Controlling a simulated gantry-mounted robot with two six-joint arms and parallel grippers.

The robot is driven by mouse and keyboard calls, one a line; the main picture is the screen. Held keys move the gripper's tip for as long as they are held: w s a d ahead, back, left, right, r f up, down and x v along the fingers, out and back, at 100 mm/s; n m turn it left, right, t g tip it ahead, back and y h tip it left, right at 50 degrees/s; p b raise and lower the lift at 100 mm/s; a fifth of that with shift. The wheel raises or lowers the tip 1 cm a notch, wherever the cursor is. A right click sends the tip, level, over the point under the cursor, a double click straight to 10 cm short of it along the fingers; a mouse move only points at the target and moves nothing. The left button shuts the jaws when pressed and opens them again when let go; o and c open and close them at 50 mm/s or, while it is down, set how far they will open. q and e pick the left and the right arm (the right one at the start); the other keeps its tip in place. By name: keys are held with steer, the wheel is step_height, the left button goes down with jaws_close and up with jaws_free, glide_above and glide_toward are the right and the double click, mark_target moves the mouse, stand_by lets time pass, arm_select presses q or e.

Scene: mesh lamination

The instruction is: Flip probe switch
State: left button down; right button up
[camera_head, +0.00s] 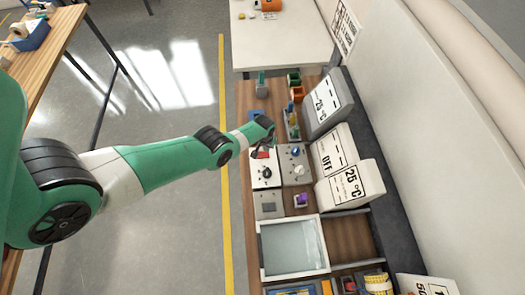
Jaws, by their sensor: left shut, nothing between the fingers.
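My left gripper (266,147) reaches in from the left with its fingers shut and nothing visible between them. It is over the far end of a white box (256,181) with a black dial and a red part, close to that red part (261,154). The gripper partly covers the box's far end, and I cannot tell whether the fingertips touch it. Beside it on the right is a grey box (297,179) with a blue knob and a second knob. I cannot tell which part is the probe switch. My right gripper is not in view.
Displays behind the boxes read OFF (334,152) and 25 °C (352,187); another 25 °C display (325,101) stands farther back. A framed glass plate (292,247) lies nearer. A purple-knobbed part (301,199) sits between. Small coloured items stand at the bench's far end.

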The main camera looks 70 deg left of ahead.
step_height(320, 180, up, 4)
steer(key=p, duration=0.3)
stand_by(0.5)
